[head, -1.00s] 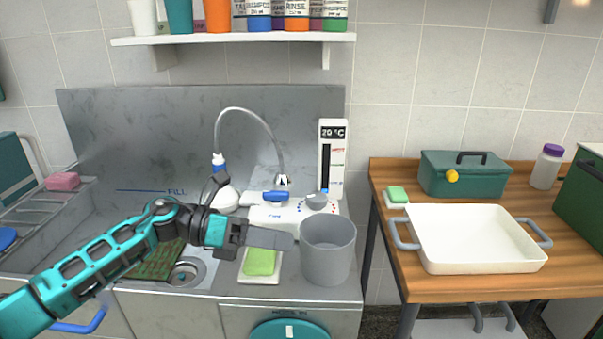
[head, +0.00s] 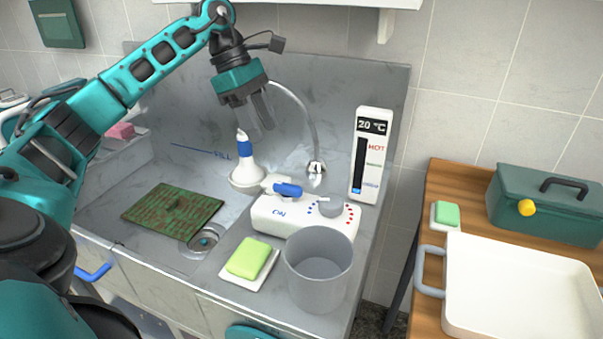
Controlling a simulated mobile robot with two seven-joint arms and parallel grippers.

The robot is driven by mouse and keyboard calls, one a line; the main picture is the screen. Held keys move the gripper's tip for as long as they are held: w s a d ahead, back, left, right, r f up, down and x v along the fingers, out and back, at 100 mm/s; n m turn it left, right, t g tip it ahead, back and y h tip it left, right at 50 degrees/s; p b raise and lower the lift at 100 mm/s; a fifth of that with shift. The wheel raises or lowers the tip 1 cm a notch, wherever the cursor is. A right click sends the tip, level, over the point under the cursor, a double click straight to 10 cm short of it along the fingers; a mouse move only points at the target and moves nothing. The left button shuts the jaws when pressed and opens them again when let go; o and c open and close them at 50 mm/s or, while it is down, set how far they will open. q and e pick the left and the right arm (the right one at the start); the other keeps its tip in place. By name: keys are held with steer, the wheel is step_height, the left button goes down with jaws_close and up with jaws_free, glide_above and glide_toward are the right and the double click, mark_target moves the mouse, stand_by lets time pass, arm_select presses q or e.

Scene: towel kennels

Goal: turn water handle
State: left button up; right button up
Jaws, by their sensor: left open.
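The water control (head: 304,220) is a white box on the sink counter. A blue water handle (head: 288,190) sits on its top left, and a grey round knob (head: 331,207) with blue and red dots is at its right. My left gripper (head: 262,112) is open and empty. It points down above and to the left of the blue handle, apart from it, near the shower hose. The white shower head (head: 248,176) with a blue collar rests behind the box's left end. A thermometer panel (head: 370,155) reads 20 °C. My right gripper is not in view.
A grey bucket (head: 319,272) stands in front of the control box. A green soap on a dish (head: 248,260) lies left of it. A green-brown mat (head: 172,212) lies in the sink. A white tray (head: 525,290) is on the wooden table at right.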

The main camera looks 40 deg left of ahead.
mark_target(287, 185)
arm_select(q)
steer(key=x, duration=1.2)
steer(key=shift+s+d+f, duration=0.1)
steer(key=shift+d+f, duration=0.05)
steer(key=shift+f, duration=0.15)
steer(key=shift+c, duration=0.5)
jaws_close()
